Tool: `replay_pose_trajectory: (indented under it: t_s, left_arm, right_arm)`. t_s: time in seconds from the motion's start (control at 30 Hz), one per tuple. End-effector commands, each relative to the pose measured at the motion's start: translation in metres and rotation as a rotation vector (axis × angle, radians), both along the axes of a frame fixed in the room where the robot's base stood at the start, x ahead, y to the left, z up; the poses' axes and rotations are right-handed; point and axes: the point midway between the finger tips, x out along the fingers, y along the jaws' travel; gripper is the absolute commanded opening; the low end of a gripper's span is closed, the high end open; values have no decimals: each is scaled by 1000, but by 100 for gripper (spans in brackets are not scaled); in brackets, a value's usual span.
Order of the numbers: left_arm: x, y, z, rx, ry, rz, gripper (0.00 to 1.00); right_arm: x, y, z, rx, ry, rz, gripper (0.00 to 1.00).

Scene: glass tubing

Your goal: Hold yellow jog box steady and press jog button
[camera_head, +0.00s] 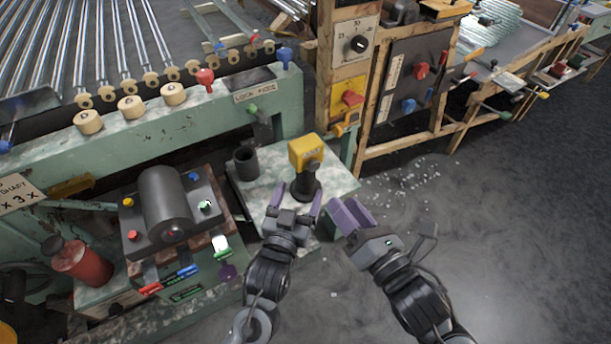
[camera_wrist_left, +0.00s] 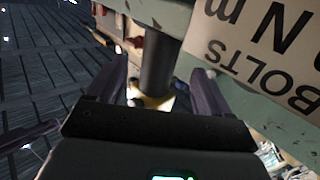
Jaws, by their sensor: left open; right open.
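The yellow jog box (camera_head: 306,150) sits on top of a dark upright post (camera_head: 305,185) on a pale green bench ledge. I cannot make out its jog button. My left gripper (camera_head: 297,200) is open, with its purple fingers on either side of the post below the box. In the left wrist view the dark post (camera_wrist_left: 158,62) shows between the fingers of the left gripper (camera_wrist_left: 162,78), with a yellow part (camera_wrist_left: 152,103) partly hidden at its end. I cannot tell if the fingers touch the post. My right gripper (camera_head: 348,207) is open and empty, right of the post.
A dark cup (camera_head: 246,162) stands left of the post. A machine (camera_head: 168,205) with coloured buttons is further left. A panel with a red knob (camera_head: 421,71) and blue knob (camera_head: 408,105) stands at the back. The grey floor (camera_head: 500,230) on the right is open, with small pale shards.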

Motion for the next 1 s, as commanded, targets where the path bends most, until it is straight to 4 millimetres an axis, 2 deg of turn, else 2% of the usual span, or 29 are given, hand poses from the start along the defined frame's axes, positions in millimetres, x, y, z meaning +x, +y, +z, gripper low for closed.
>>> replay_pose_trajectory:
  t_s: [0.2, 0.5, 0.93, 0.97, 1.0]
  left_arm:
    - [34, -10, 1, 1, 0, 0, 80]
    - [65, -19, 0, 0, 1, 0, 80]
    - [71, -20, 0, 0, 2, -1, 80]
    - [71, -20, 0, 0, 2, -1, 79]
    - [71, -20, 0, 0, 2, -1, 73]
  right_arm:
    - [0, 0, 0, 0, 0, 0, 43]
    - [0, 0, 0, 0, 0, 0, 43]
    - [0, 0, 0, 0, 0, 0, 43]
    - [0, 0, 0, 0, 0, 0, 43]
    - [0, 0, 0, 0, 0, 0, 43]
